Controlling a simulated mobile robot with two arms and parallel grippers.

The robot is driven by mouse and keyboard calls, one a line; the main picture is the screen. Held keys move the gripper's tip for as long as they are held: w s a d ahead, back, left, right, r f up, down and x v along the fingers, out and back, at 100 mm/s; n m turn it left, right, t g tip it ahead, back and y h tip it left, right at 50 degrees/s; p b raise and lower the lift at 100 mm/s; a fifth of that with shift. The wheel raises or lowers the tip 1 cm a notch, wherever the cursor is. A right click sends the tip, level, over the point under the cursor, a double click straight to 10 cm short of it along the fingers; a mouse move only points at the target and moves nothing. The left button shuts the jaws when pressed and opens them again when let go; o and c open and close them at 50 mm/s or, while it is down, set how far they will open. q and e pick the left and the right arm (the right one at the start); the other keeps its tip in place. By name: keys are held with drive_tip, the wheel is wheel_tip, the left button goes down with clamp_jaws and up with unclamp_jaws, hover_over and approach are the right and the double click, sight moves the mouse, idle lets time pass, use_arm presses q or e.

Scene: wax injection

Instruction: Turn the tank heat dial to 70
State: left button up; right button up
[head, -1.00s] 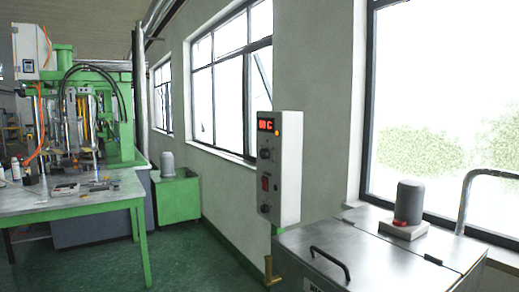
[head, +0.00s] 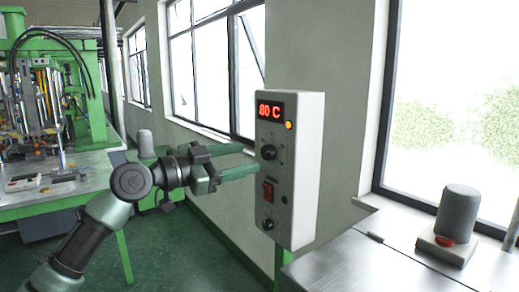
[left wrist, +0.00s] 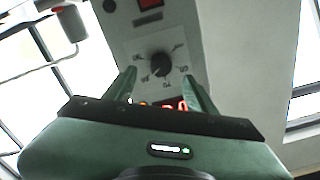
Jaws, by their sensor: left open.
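The white control box (head: 304,165) on the wall shows a red display (head: 269,110) reading 80 C. Below the display is a black dial (head: 268,153), also seen in the left wrist view (left wrist: 160,65) with a printed scale around it. The pointer's exact setting is too small to read. My left gripper (head: 256,161) is open, its two fingers pointing at the box near this dial. In the left wrist view the dial lies between and slightly beyond the fingertips (left wrist: 159,75), with no clear contact. The gripper body partly hides the display there. My right gripper is not in view.
Below the dial are a red switch (head: 267,192) and a second black knob (head: 268,224). An orange lamp (head: 289,126) glows beside the display.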

sight(264, 154)
use_arm(q)
drive_tip(key=p+x, duration=0.1)
drive_tip(key=x, duration=0.3)
drive_tip(key=shift+d+r, duration=0.15)
drive_tip(key=shift+d, duration=0.1)
drive_tip(key=shift+w+d+f+p, duration=0.2)
drive_tip(key=shift+w+d+p, duration=0.2)
drive_tip(key=shift+w+d, duration=0.2)
clamp_jaws()
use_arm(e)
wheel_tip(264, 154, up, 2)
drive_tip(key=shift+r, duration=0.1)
